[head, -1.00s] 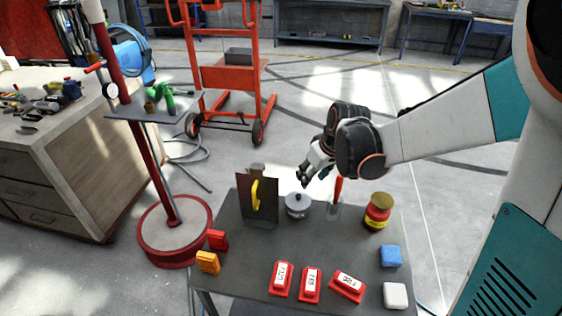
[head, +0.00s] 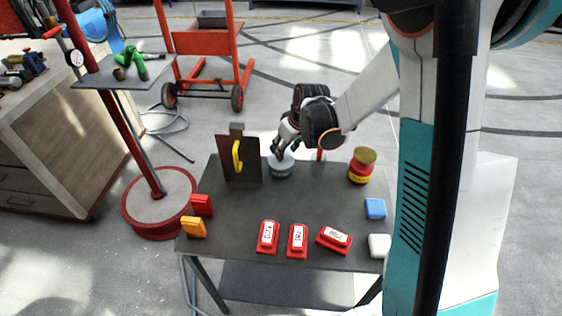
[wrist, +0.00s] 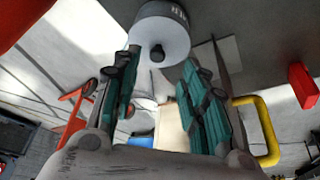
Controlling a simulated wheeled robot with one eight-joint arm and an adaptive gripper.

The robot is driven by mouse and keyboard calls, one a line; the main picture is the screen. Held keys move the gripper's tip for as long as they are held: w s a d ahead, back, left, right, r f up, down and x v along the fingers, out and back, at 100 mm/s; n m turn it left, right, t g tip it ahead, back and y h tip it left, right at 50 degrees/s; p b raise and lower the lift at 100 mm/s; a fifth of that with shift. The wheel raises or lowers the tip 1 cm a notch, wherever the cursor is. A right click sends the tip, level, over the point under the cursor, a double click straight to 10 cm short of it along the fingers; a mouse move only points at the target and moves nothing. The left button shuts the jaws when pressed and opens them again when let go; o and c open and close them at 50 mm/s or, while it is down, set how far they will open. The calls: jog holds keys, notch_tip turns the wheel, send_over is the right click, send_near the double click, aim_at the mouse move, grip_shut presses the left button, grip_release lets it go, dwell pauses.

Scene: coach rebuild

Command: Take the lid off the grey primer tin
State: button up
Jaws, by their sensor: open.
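The grey primer tin (head: 281,170) stands upright on the dark table, right of an upright brown panel. Its pale lid (wrist: 176,36) is on it, with a dark round knob (wrist: 157,53) in the middle. My gripper (head: 279,150) is just above the tin and hides part of the lid in the head view. In the wrist view my gripper (wrist: 160,68) is open and empty, with its green-padded fingers to either side and the knob lying between or just beyond the tips. I cannot tell the exact gap to the knob.
The brown panel (head: 223,158) with a yellow handle (head: 237,155) stands close left of the tin. A red-yellow jar (head: 361,167) stands to the right, past a red upright thing (head: 320,154). Red labelled blocks (head: 297,241) lie at the front. The table's middle (head: 265,203) is clear.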

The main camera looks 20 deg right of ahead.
jog(key=b+x, duration=0.1)
jog(key=x, duration=0.1)
jog(key=b+x, duration=0.1)
jog(key=x, duration=0.2)
jog(key=shift+d, duration=0.25)
grip_shut()
